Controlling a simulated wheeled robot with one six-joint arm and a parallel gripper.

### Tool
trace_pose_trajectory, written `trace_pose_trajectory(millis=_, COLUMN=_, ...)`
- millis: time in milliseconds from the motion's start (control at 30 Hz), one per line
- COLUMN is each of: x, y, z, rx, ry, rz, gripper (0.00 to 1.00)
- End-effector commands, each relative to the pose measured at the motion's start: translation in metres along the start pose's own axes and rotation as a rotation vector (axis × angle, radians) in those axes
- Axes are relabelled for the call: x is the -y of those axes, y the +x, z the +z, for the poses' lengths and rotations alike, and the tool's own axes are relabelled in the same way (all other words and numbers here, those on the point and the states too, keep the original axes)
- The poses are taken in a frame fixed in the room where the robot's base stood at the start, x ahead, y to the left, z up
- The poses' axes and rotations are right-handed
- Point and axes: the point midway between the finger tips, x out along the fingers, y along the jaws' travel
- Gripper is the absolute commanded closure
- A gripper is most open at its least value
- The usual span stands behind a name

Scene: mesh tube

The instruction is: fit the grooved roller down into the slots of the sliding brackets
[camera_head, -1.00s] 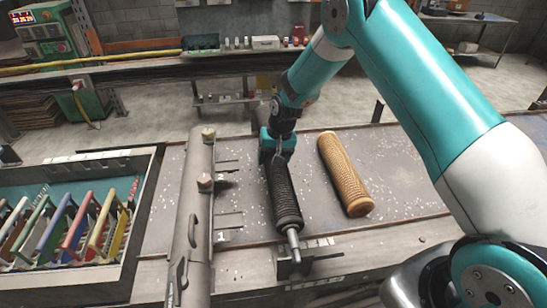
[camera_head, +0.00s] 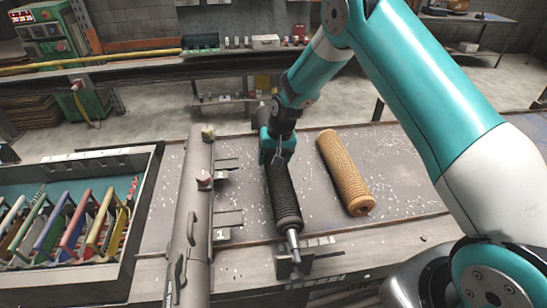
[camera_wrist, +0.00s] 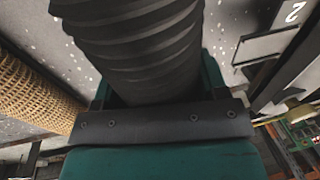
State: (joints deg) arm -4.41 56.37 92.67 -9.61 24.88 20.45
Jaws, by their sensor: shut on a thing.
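The black grooved roller (camera_head: 284,198) lies lengthwise on or just above the table in the head view, its bare metal shaft end toward me. My gripper (camera_head: 278,150) is shut on its far end. In the wrist view the spiral-grooved roller (camera_wrist: 135,45) runs away from my gripper (camera_wrist: 160,112). A dark sliding bracket (camera_head: 300,262) stands at the near end, and the shaft end appears at or just over it. I cannot tell whether the shaft sits in the slot. The far bracket is hidden behind my gripper.
A tan mesh tube (camera_head: 345,175) lies to the right of the roller. A tray of coloured frames (camera_head: 75,222) is at the far left. Open table lies right of the mesh tube.

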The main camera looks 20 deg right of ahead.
Motion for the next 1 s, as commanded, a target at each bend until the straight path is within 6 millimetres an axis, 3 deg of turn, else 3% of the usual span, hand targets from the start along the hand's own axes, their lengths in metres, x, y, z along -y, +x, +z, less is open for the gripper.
trace_pose_trajectory(millis=267, x=-0.0007, y=0.0058, z=-0.0005, rx=-0.002, ry=-0.001, rz=-0.001, gripper=0.98)
trace_pose_trajectory(millis=1000, x=0.001, y=-0.0037, z=-0.0009, rx=-0.002, ry=0.0, rz=-0.001, gripper=0.98)
